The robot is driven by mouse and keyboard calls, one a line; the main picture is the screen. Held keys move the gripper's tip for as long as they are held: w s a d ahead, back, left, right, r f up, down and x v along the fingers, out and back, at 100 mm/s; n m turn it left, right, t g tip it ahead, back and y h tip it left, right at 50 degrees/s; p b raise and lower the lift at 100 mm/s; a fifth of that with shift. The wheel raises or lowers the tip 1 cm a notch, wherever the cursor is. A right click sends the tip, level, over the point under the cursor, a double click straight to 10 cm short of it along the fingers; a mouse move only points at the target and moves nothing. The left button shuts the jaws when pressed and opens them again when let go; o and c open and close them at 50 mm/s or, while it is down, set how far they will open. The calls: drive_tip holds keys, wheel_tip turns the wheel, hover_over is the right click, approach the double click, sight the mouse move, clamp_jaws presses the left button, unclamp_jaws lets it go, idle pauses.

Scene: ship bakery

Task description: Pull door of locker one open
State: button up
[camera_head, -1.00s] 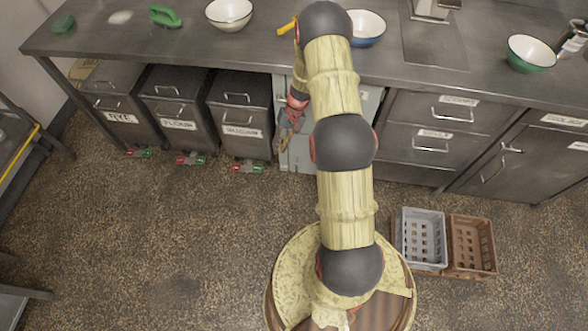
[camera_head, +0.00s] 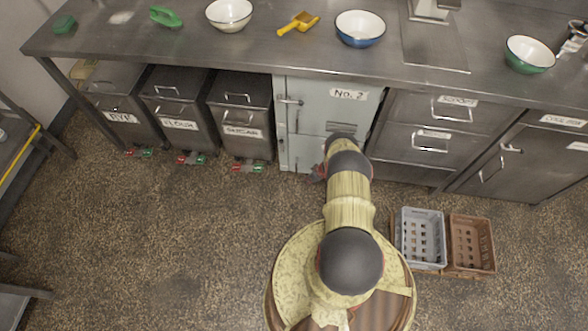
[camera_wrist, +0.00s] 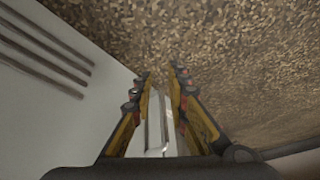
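A pale grey-green locker (camera_head: 330,118) stands under the counter in the head view. Its upper door carries a "No. 2" label (camera_head: 348,94) and a handle (camera_head: 290,101) at the left edge; it looks closed. The lower door (camera_head: 303,150) is partly hidden by my arm, and I see no "No. 1" label. In the wrist view my gripper (camera_wrist: 161,74) is close beside a pale panel with dark slots (camera_wrist: 45,55). Its fingers are apart, with a pale bar (camera_wrist: 154,118) between them, probably a handle. I cannot tell whether they touch it. In the head view the gripper is mostly hidden.
Bins (camera_head: 240,115) stand left of the locker, and drawers (camera_head: 440,125) right of it. A grey crate (camera_head: 422,240) and a brown crate (camera_head: 470,243) sit on the floor right of my base. Bowls and a yellow scoop (camera_head: 298,24) lie on the counter. Floor at left is clear.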

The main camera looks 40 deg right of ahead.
drive_tip(key=w+a+f+b, duration=0.1)
drive_tip(key=w+f+b, duration=0.1)
drive_tip(key=w+b, duration=0.7)
drive_tip(key=w, duration=0.2)
drive_tip(key=shift+w+a+f+n, duration=0.15)
drive_tip(key=shift+w+f+n, duration=0.05)
drive_tip(key=shift+w+n, duration=0.1)
drive_tip(key=shift+c, duration=0.8)
clamp_jaws()
